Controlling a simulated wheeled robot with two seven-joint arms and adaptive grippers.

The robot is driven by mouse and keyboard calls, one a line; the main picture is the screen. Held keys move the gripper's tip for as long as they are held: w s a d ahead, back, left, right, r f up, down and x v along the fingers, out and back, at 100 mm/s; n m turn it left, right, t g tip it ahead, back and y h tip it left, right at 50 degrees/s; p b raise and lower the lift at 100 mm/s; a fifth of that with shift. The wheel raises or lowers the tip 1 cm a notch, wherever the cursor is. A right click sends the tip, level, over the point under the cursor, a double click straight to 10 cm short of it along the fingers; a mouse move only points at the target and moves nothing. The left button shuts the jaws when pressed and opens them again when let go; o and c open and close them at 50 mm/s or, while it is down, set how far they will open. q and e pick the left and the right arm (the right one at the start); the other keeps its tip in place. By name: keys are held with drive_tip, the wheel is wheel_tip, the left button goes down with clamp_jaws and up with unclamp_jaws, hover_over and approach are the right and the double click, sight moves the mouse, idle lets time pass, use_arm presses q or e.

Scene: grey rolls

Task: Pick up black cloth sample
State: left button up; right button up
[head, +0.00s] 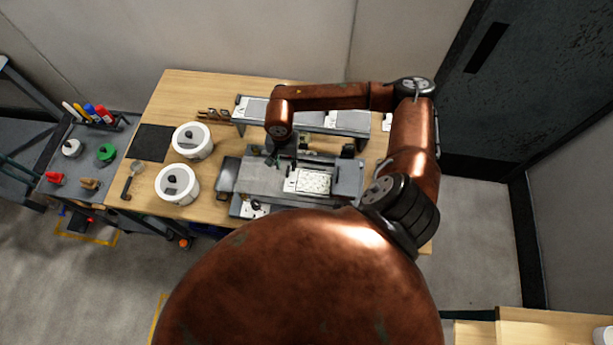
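The black cloth sample (152,142) looks like a flat dark square lying on the left part of the wooden table (190,90). My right arm reaches in from the right and bends over the grey machine (258,178) in the middle of the table. My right gripper (284,162) points down there, small and dark against the machine, well to the right of the black cloth and apart from it. Whether its fingers are open or shut is too small to tell. My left gripper is not in view.
A pale speckled sample (313,181) lies on the machine. A grey raised rail (345,121) runs behind. A side bench (75,160) with coloured bottles and knobs stands left.

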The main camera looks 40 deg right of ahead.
sight(288, 172)
drive_tip(key=f, duration=0.3)
drive_tip(key=f+p, duration=0.1)
drive_tip(key=f, duration=0.2)
drive_tip(key=shift+d+f+p, duration=0.2)
drive_tip(key=shift+f+p, duration=0.05)
drive_tip(key=shift+p, duration=0.05)
drive_tip(key=shift+c, duration=0.6)
clamp_jaws()
